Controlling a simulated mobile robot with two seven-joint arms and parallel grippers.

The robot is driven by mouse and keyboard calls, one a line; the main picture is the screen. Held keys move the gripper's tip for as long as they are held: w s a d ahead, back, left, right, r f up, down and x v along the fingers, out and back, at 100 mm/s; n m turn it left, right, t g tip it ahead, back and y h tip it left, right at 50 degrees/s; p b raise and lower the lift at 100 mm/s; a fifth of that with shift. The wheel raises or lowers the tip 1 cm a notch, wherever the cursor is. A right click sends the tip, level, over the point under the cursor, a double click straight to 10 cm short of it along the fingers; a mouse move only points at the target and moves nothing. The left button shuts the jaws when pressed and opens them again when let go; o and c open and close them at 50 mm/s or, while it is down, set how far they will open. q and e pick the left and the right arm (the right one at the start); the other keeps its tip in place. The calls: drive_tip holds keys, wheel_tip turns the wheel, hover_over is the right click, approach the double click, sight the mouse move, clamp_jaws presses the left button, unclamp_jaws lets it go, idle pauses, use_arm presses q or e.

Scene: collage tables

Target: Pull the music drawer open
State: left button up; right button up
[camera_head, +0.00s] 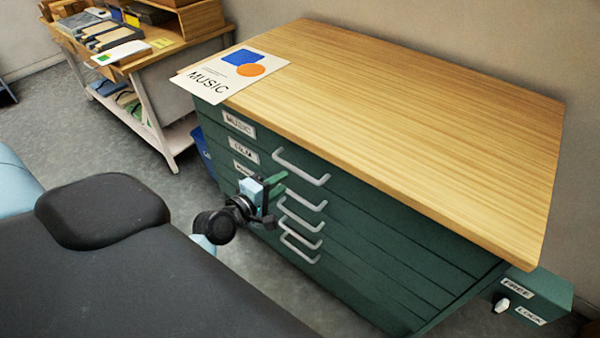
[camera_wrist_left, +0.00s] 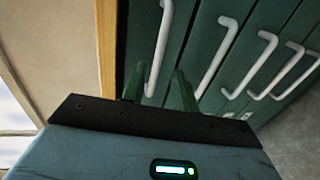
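The green drawer cabinet (camera_head: 390,245) has stacked drawers with pale bar handles. The music drawer is the top one, with a "MUSIC" label (camera_head: 239,124) and a handle (camera_head: 302,167); its front looks flush with the others. My left gripper (camera_head: 279,184) is in front of the cabinet, below and left of that handle in the head view. In the left wrist view its two green fingers (camera_wrist_left: 157,82) are apart, with the music drawer handle (camera_wrist_left: 163,40) lined up between them. I cannot tell whether they reach around it. My right gripper is not in view.
A "MUSIC" card (camera_head: 232,74) lies on the wooden top (camera_head: 400,110). Lower handles (camera_head: 300,219) sit close beneath. A green box (camera_head: 540,297) labelled "FREE" and "LOCK" with a white knob (camera_head: 501,305) is at the right. A side table (camera_head: 150,60) stands back left.

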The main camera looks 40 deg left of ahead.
sight(298, 169)
use_arm(q)
drive_tip(key=shift+x, duration=3.9)
drive_tip(key=shift+r, duration=0.1)
clamp_jaws()
